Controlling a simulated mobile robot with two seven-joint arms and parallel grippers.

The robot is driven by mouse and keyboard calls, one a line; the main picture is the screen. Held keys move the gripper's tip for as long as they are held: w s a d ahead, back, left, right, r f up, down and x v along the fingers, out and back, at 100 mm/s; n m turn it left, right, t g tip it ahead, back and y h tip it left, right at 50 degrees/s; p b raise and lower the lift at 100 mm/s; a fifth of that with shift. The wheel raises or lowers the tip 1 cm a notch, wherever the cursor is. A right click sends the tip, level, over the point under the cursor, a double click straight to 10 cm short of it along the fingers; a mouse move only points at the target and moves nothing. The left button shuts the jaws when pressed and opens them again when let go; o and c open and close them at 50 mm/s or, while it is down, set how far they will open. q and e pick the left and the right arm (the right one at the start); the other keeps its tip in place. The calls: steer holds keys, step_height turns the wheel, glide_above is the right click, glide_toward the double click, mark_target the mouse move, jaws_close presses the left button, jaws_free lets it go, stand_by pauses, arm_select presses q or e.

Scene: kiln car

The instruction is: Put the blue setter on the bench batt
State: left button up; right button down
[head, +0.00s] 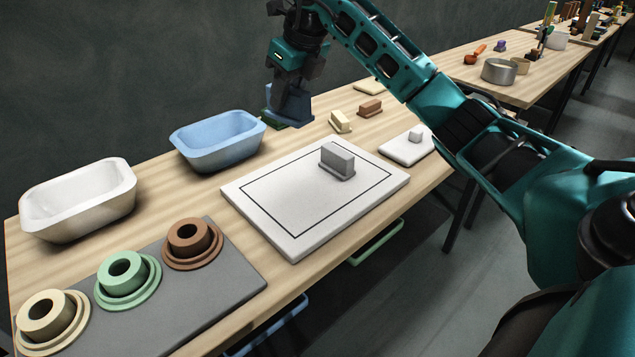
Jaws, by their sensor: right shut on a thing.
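My right gripper (286,104) is at the back of the bench, pointing down and shut on the blue setter (299,112). The fingers hide part of the setter. A dark green edge (274,125) shows low beside it; whether they touch I cannot tell. The bench batt (288,240) is a white slab with a black rectangle outline, lying nearer and in the middle of the bench. A grey setter (337,160) stands on it toward its back right, inside the outline. The blue setter is apart from the batt. My left gripper is out of view.
A blue tub (216,142) and a white tub (78,201) stand on the left. Cream (341,122) and brown (370,107) setters stand behind the batt. A small white slab (402,152) lies right. Ringed pieces sit on a grey mat (215,281). The batt's front left is clear.

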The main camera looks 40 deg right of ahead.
steer(key=shift+w+d+r+m, duration=0.15)
steer(key=shift+d+r+m, duration=0.2)
steer(key=shift+m, duration=0.15)
steer(key=shift+d+f+h, duration=0.15)
steer(key=shift+f+h, duration=0.1)
steer(key=shift+h, duration=0.05)
arm_select(q)
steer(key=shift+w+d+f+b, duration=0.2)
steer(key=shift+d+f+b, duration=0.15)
steer(key=shift+b, duration=0.55)
arm_select(e)
steer(key=shift+m, duration=0.3)
steer(key=shift+f, duration=9.7)
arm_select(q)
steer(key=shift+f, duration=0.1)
arm_select(e)
steer(key=shift+f, duration=0.1)
steer(key=c, duration=0.7)
jaws_free()
